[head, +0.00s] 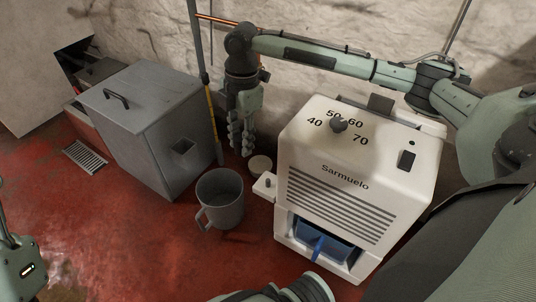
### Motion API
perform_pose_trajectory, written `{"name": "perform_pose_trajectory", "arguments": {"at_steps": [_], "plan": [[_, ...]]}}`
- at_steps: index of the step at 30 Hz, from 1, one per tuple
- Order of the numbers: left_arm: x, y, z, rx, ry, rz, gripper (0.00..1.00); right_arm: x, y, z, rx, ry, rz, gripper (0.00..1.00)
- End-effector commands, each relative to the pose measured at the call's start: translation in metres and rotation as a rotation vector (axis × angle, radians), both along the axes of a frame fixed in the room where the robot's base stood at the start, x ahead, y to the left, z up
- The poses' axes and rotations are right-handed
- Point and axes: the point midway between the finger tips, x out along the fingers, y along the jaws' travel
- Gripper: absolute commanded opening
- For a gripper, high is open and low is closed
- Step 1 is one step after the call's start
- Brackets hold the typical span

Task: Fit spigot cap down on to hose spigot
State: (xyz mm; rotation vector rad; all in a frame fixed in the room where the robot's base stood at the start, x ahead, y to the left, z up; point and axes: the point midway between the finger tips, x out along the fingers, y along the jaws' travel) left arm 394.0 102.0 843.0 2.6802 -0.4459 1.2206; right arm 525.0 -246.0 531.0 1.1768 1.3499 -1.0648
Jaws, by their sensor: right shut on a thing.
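My right gripper (241,146) points down from the arm that reaches over the white machine. Its fingers are closed together on a small thing, which I take to be the spigot cap; the fingers hide it. The white machine marked "Sarmuelo" (328,183) stands on the floor at the right. A white ledge juts from its left side with a small dark upright stub, seemingly the hose spigot (268,183). The fingertips are above and to the left of this stub, apart from it in the picture.
A grey mug (221,204) stands left of the ledge. A pole (209,95) rises behind the gripper. Red floor at front left is clear.

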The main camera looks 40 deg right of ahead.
Motion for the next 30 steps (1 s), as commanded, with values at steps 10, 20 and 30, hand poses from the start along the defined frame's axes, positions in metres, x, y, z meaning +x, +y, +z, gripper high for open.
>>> {"name": "perform_pose_trajectory", "arguments": {"at_steps": [10, 20, 30], "plan": [[0.000, 0.000, -0.001, 0.001, 0.002, 0.000, 0.30, -0.001, -0.045, -0.058, 0.006, 0.004, 0.907, 0.08], [0.001, 0.000, -0.001, 0.001, 0.003, 0.000, 0.30, -0.006, -0.070, -0.085, 0.013, 0.013, 1.377, 0.08], [0.000, 0.000, -0.001, 0.001, 0.003, 0.000, 0.30, -0.007, -0.073, -0.089, 0.016, 0.014, 1.443, 0.08]]}}
